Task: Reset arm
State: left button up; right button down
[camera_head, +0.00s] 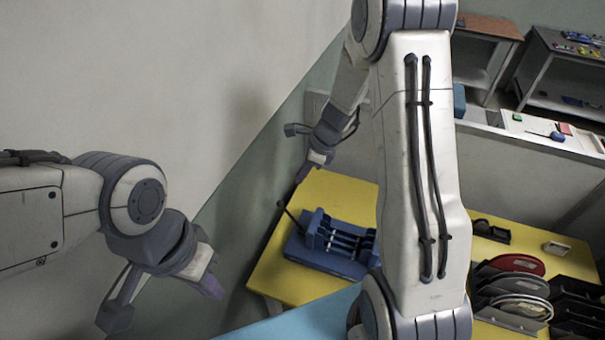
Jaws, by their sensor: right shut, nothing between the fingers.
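My left arm comes in from the left edge, and its gripper (210,286) points downward in front of the wall, left of the yellow table. Its dark fingertips are small and seen from the side, so I cannot tell whether they are open or shut. My right arm rises large through the middle of the view and bends back down behind itself. Its gripper (303,173) hangs above the far left corner of the yellow table (340,190). It is shut with nothing in it.
A blue rack (340,245) stands on the yellow table below my right gripper. At right are a holder with red and white discs (515,285) and black trays (578,300). A light blue surface (300,322) lies in front. Further tables (480,28) stand beyond a low partition.

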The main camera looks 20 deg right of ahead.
jog(key=s+a+r+n+g+b, duration=0.1)
jog(key=s+a+r+n+b, duration=0.1)
jog(key=s+a+n, duration=0.4)
jog(key=s+a+r+n+g+b, duration=0.1)
jog(key=s+a+r+n+b, duration=0.2)
jog(key=a+n, duration=0.45)
jog(key=s+a+n+h+b, duration=0.2)
jog(key=s+n+b, duration=0.2)
jog(key=s+n, duration=1.4)
jog(key=shift+s+a+f, duration=0.15)
jog(key=shift+s+f, duration=0.15)
jog(key=shift+s, duration=0.1)
